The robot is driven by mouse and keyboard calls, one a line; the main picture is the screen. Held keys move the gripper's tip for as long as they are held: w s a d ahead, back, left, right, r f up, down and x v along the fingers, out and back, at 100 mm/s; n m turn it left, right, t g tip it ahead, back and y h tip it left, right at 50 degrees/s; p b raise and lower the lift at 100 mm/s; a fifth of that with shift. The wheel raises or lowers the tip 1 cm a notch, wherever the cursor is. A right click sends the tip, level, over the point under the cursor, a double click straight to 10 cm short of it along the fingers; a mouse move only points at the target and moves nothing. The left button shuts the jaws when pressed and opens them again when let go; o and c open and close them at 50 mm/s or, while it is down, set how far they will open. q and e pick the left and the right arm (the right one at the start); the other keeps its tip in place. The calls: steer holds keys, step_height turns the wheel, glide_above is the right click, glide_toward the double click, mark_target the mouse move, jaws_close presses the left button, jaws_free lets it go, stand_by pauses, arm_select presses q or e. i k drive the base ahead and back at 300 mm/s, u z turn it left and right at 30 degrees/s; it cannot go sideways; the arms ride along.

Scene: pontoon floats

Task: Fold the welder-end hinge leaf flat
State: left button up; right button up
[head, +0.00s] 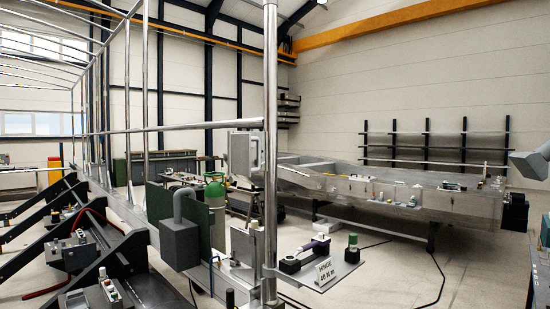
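A dark tool with a purple part (320,241) and a small green-topped item (352,241) are on the shelf. A pale upright plate (242,247) stands just left of the bright vertical post (270,110). A grey panel (240,155) is higher up beside the same post. I cannot tell which of these plates, if any, is the welder-end hinge leaf. Neither of my grippers shows in this view.
A green-topped cylinder (215,192) and a grey box with a bent pipe (180,240) stand left of the post. Dark sloped supports (40,225) fill the lower left. A long metal float (400,190) lies behind. Cables cross the open floor (400,275) at right.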

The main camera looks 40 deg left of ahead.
mark_target(239, 146)
steer(key=i, duration=2.25)
steer(key=u, duration=2.95)
steer(key=k, duration=0.15)
